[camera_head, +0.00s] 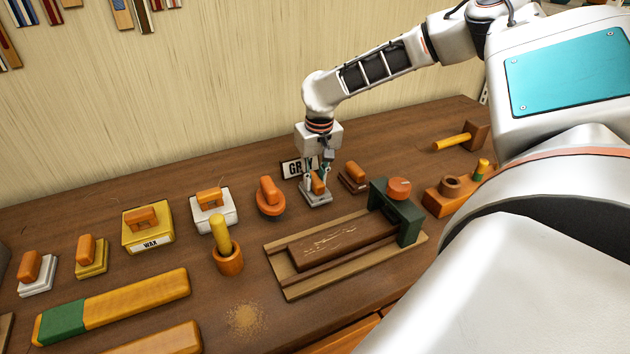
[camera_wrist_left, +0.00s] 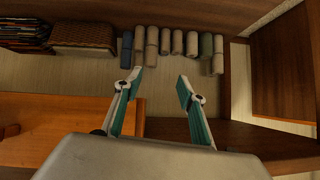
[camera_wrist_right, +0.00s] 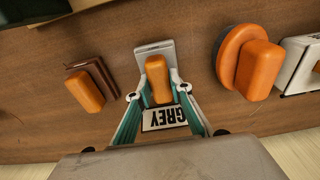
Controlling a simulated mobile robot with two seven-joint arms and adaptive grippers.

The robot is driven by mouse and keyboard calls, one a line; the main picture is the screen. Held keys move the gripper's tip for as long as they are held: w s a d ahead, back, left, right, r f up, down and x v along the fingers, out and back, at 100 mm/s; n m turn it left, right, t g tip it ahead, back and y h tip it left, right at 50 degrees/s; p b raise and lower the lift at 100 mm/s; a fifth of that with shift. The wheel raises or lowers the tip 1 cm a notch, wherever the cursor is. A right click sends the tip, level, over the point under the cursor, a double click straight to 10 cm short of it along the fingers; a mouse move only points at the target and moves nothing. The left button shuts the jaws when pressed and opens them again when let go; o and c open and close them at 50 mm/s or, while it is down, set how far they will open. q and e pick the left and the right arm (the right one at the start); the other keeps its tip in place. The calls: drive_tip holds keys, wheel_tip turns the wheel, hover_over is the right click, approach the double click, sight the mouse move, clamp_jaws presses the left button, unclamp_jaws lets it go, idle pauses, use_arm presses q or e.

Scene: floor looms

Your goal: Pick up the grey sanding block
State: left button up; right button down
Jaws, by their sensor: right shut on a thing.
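The grey sanding block (camera_head: 316,197) has a flat grey base and an orange handle. It stands at the back of the bench, in front of a sign whose visible letters start with GR. My right gripper (camera_head: 317,183) is down over it, with a finger on each side of the handle, shut on it. In the right wrist view the orange handle (camera_wrist_right: 158,82) lies between the fingertips, and the sign reads GREY (camera_wrist_right: 164,118). My left gripper (camera_wrist_left: 160,80) shows only in its own wrist view, with its fingers apart and nothing between them.
A brown block (camera_head: 353,177) stands close to the right of the grey one, and a round orange-handled block (camera_head: 270,197) to the left. A green clamp (camera_head: 398,212) on a wooden board stands in front. Rolled cloths (camera_wrist_left: 165,42) lie beyond my left gripper.

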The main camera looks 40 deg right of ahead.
sight(315, 178)
wheel_tip(315, 178, up, 20)
drive_tip(key=p, duration=0.2)
drive_tip(key=shift+f+p, duration=0.25)
drive_tip(key=shift+p, duration=0.1)
